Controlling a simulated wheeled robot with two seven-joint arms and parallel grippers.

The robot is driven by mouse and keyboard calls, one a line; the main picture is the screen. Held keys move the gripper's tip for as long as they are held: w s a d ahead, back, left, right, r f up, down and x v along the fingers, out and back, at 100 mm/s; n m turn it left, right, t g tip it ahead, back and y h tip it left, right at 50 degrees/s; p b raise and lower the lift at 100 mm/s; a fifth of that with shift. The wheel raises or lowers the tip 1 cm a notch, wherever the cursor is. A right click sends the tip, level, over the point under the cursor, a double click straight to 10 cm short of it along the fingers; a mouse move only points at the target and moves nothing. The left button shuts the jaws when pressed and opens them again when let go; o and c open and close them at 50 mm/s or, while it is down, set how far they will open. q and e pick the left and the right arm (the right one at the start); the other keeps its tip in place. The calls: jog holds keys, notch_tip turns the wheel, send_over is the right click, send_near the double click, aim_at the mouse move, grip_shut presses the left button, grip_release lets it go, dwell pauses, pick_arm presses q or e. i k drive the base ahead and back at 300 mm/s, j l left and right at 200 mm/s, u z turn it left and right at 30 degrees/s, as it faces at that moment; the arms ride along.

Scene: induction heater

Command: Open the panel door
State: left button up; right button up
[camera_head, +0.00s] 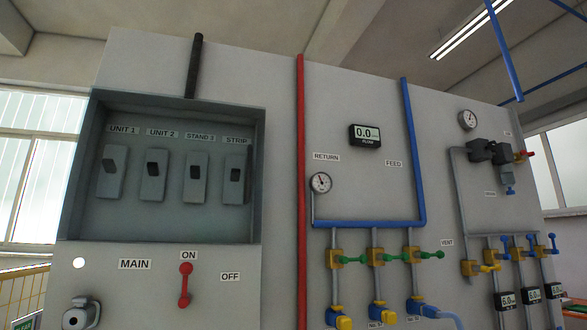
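A large grey cabinet (280,160) fills most of the head view. On its left is a recessed switch panel (165,226) with a grey frame. Inside it are several switches labelled UNIT 1 (112,172), UNIT 2 (154,175), STAND 3 (195,180) and STRIP (235,178). I see no opaque door across the recess. I cannot tell whether a clear door covers it, and no handle is plain to see. Neither of my grippers is in view.
A red pipe (301,180) runs vertically right of the panel. A grey round fitting (80,316) sticks out at bottom left. Yellow railing (22,297) stands left.

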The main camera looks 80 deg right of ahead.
aim_at(249, 149)
jog(key=z, duration=1.75)
